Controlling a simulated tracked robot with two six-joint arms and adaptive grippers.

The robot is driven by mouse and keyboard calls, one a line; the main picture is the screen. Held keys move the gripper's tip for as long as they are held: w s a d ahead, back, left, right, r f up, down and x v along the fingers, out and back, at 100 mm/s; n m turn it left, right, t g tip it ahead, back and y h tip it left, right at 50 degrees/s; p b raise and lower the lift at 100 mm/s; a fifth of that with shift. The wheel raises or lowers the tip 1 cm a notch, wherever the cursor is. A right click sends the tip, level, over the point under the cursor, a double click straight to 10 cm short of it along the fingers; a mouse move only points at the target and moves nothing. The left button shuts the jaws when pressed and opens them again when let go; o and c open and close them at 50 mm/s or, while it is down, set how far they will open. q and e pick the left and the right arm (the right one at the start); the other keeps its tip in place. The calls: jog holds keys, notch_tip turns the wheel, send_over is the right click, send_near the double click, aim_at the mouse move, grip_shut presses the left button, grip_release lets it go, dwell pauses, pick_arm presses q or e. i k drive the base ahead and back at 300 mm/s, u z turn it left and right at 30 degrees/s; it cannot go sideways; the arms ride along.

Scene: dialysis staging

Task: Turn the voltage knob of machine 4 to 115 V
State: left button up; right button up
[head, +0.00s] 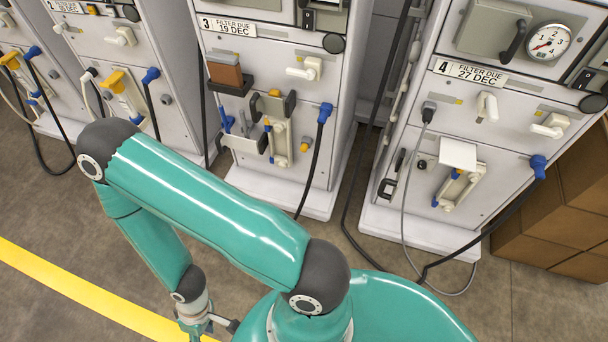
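Machine 4 (520,85) stands at the right, with a label reading "4 FILTER DUE 27 DEC". Its front has two white handle-like knobs, an upright one (487,106) and a slanted one (549,125). No voltage marking is legible, so I cannot tell which control is the voltage knob or its setting. My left arm folds out over the floor, well left of machine 4. Its gripper (207,325) is at the bottom edge, partly cut off, and its opening cannot be made out. My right gripper is not in view.
A round gauge (549,42) sits above machine 4's label. Machine 3 (265,55) and others stand to the left. Brown boxes (560,215) stand right of machine 4. A grey cable and dark hoses hang to the floor before it. A yellow line (85,292) crosses the floor.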

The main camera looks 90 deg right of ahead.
aim_at(422, 165)
jog(key=u, duration=0.1)
jog(key=i, duration=1.6)
jog(key=z, duration=2.6)
jog(key=i, duration=0.3)
jog(key=z, duration=1.95)
jog(key=k, duration=0.55)
jog(key=z, duration=0.5)
jog(key=i, duration=1.35)
jog(key=u, duration=0.25)
